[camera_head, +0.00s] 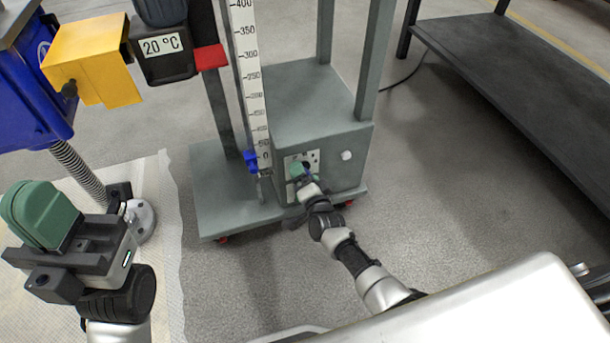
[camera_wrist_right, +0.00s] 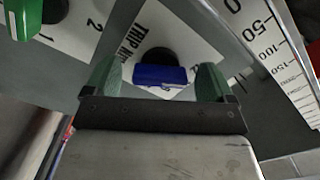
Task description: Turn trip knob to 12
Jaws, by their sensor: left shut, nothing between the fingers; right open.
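The trip knob (camera_wrist_right: 161,75) has a blue bar-shaped grip on a black round base, on a white plate (camera_wrist_right: 190,50) with "TRIP N" legible. The rest of the lettering is cut off. My right gripper (camera_wrist_right: 158,84) is open, its green fingers on either side of the blue bar; I cannot tell if they touch it. In the head view my right gripper (camera_head: 303,180) is at the front panel of the grey cabinet (camera_head: 318,125) and mostly hides the knob. My left gripper (camera_head: 42,212) is shut and empty at the far left, away from the cabinet.
A green knob (camera_wrist_right: 24,18) sits beside the plate, near a "2". A scale (camera_head: 252,95) with a blue pointer (camera_head: 251,160) near 0 stands left of the panel. A blue machine with a yellow block (camera_head: 95,58) is upper left; a dark bench (camera_head: 520,75) is right.

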